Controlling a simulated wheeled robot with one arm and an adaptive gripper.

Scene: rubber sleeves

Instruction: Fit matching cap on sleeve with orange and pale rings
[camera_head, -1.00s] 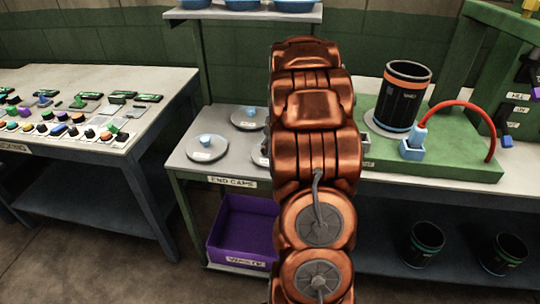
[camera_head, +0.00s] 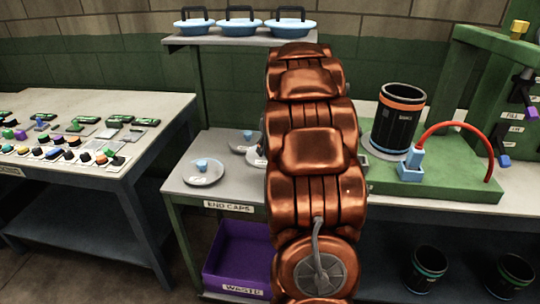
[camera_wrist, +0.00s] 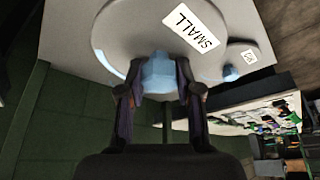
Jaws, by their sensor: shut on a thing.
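The black sleeve (camera_head: 396,125) stands upright on the green fixture at the right, with an orange ring near its top and a pale ring low down. In the wrist view, my gripper (camera_wrist: 160,85) is shut on the pale blue knob of a grey round cap (camera_wrist: 125,28) labelled SMALL. I cannot tell whether this cap is clear of the table. My arm hides the gripper in the head view. One grey cap (camera_head: 203,178) with a blue knob lies at the table's front left. Another cap (camera_head: 240,145) lies behind it, and part of a further one shows beside my arm.
A green fixture (camera_head: 450,180) carries a blue block and a red hose right of the sleeve. A purple waste bin (camera_head: 235,262) sits below the caps table. A shelf (camera_head: 235,39) with blue handled lids is above. Dark sleeves (camera_head: 427,268) stand on the lower shelf.

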